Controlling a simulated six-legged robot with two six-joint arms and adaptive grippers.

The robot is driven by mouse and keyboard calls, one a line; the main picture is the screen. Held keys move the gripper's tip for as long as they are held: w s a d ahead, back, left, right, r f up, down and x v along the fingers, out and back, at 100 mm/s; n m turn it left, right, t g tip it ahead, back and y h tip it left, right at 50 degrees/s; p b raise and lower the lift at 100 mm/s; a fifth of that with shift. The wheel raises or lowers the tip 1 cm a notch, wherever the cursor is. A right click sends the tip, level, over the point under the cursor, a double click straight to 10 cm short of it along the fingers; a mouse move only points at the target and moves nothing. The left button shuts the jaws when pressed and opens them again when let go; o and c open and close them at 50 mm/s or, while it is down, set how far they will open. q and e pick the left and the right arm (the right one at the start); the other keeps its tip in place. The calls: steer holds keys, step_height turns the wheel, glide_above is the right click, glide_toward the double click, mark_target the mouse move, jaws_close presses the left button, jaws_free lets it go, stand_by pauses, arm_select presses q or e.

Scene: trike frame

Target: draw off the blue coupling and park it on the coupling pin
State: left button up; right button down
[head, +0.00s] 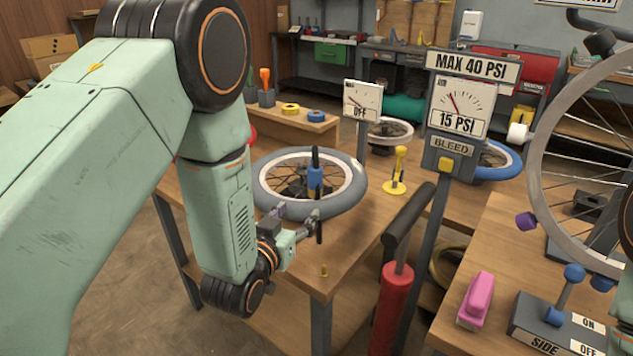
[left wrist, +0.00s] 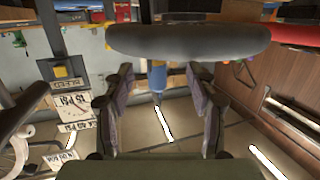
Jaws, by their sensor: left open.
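The blue coupling (head: 315,180) stands upright by the hub of the grey-tyred wheel (head: 268,200) on the wooden table, with a black piece rising above it. My left gripper (head: 297,217) is open at the near side of the tyre, its fingers towards the coupling. In the left wrist view the blue coupling (left wrist: 157,78) shows beyond and between the open fingers (left wrist: 162,105), with the tyre (left wrist: 190,42) above it; I cannot tell whether they touch it. My right gripper is not in view.
A yellow fitting on a stand (head: 397,172) is right of the wheel. The gauge post with the BLEED button (head: 446,164) and a red pump (head: 393,300) stand right of the table. A small shelf with tape rolls (head: 290,108) is behind the wheel.

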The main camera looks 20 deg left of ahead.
mark_target(312, 176)
arm_select(q)
steer(key=shift+t, duration=0.9)
steer(key=w+r, duration=0.1)
steer(key=w, duration=0.2)
steer(key=w+r+b, duration=0.1)
steer(key=w+r, duration=0.1)
steer(key=w, duration=0.1)
steer(key=w+d+r, duration=0.1)
steer(key=w, duration=0.2)
steer(key=shift+w+d+r, duration=0.1)
steer(key=shift+w+r, duration=0.1)
steer(key=shift+w, duration=0.2)
